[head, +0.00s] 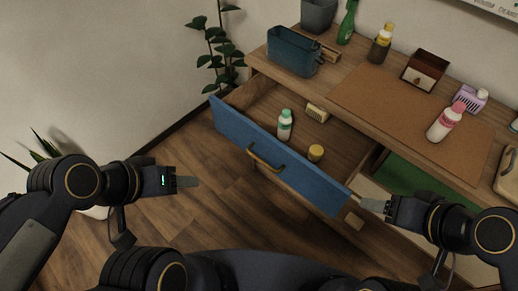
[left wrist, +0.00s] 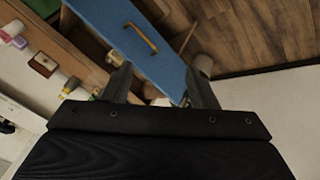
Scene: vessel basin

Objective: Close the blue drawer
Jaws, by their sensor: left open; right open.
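The blue drawer (head: 283,160) is pulled out of the wooden cabinet, with a brass handle (head: 265,158) on its front. Inside it are a white bottle with a green cap (head: 285,125), a small brush (head: 317,112) and a yellow-lidded jar (head: 315,153). My left gripper (head: 198,182) is open and empty, left of the drawer front and apart from it. The left wrist view also shows the blue front (left wrist: 135,40) beyond the open fingers (left wrist: 160,88). My right gripper (head: 362,203) is open at the right end of the drawer front; I cannot tell whether it touches.
The cabinet top holds a blue bin (head: 291,52), a brown box (head: 424,70), a brown mat (head: 385,100) and a pink-capped bottle (head: 445,122). A green-lined compartment (head: 415,183) is right of the drawer. A plant (head: 217,50) stands behind left. Wood floor (head: 190,150) is clear.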

